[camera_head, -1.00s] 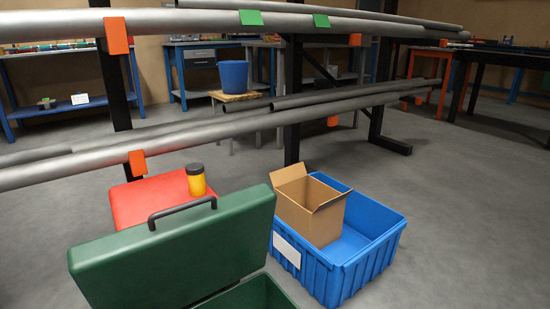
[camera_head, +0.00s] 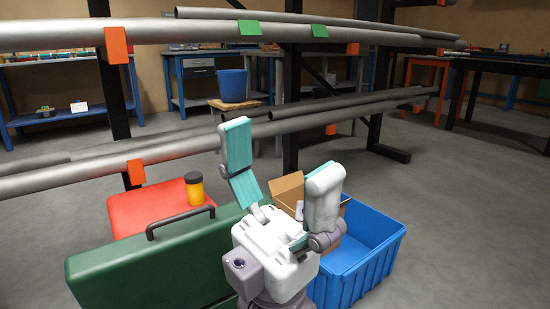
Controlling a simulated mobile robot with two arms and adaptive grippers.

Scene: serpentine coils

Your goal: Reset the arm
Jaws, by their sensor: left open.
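My left gripper (camera_head: 282,172) stands up in the lower middle of the head view, with a white body and two teal-padded fingers. The fingers are spread wide apart, and nothing is between them. It is in front of the cardboard box (camera_head: 287,187) and the blue crate (camera_head: 378,235), hiding part of both. The right end of the green case lid (camera_head: 130,270) is behind it. My right gripper is not in view.
A red stool (camera_head: 150,208) with a yellow jar (camera_head: 195,190) on it stands behind the green case. A pipe rack with long grey pipes (camera_head: 110,160) crosses the view beyond. Grey floor (camera_head: 460,220) is clear at the right.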

